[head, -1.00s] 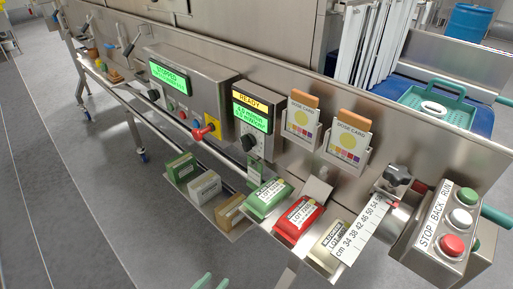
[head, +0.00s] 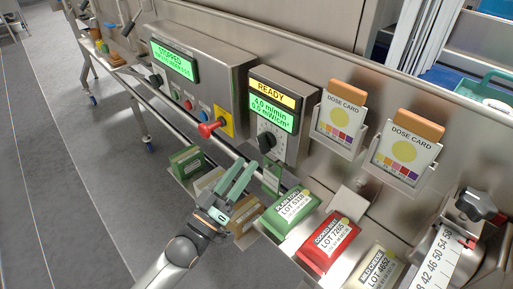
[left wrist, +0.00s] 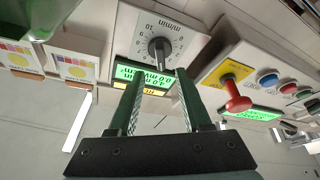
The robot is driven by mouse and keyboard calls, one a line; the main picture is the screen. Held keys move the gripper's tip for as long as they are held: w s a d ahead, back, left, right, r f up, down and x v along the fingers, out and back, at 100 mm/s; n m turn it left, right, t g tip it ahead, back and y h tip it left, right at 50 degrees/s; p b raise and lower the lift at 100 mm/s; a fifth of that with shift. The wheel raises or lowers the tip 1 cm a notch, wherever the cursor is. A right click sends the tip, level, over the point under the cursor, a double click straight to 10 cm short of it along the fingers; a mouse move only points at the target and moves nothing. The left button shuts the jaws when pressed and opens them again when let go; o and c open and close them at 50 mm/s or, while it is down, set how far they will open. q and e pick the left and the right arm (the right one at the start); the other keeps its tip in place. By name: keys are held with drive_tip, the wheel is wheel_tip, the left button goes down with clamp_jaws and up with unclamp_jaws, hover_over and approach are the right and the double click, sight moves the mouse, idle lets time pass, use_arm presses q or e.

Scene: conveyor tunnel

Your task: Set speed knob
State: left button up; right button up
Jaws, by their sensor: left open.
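The black speed knob (head: 267,142) sits on the dial of a grey control box under a display (head: 272,113) reading READY, 4.0 m/min and 0.0 mW/cm². In the left wrist view the knob (left wrist: 160,48) shows upside down, with its numbered dial around it, just beyond the fingertips. My left gripper (head: 246,172) is open and empty, below and left of the knob in the head view, apart from it. It also shows in the left wrist view (left wrist: 158,75), its two green fingers pointing at the box. My right gripper is not in view.
A red switch handle (head: 212,128) juts out on a yellow plate left of the knob. Green (head: 292,212) and red (head: 329,243) lot boxes lie below. Dose card holders (head: 341,118) stand to the right. A rail runs in front of the panel.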

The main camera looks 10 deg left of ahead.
sight(259, 145)
use_arm(q)
drive_tip(key=x, duration=0.6)
clamp_jaws()
idle(0.3)
